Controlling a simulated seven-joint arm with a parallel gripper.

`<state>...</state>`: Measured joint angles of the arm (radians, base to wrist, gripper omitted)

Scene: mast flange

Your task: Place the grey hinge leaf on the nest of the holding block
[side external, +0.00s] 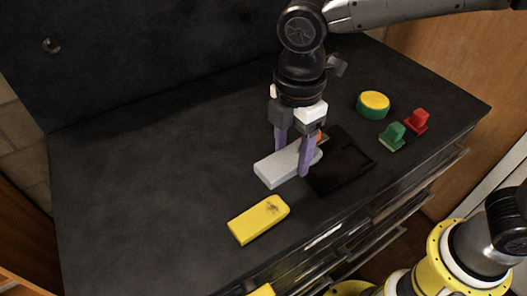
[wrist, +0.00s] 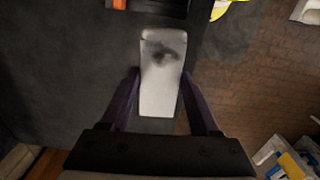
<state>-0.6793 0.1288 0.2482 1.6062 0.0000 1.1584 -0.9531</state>
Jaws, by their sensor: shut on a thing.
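The grey hinge leaf (side external: 273,172) is a pale flat bar between the two purple fingers of my gripper (side external: 291,163), which is shut on it. In the wrist view the leaf (wrist: 160,95) points away from my gripper (wrist: 160,75), with a dark smudge near its far, rounded end. A black block with a recessed face, seemingly the holding block (side external: 352,178), lies just right of the leaf. Its edge also shows at the top of the wrist view (wrist: 160,7), beyond the leaf's far end. I cannot tell whether the leaf touches the bench or the block.
A yellow leaf (side external: 258,220) lies in front on the dark bench top (side external: 150,170). A green and yellow round piece (side external: 373,104), a green piece (side external: 393,137) and a red piece (side external: 416,122) stand at the right, behind the block. The left of the bench is clear.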

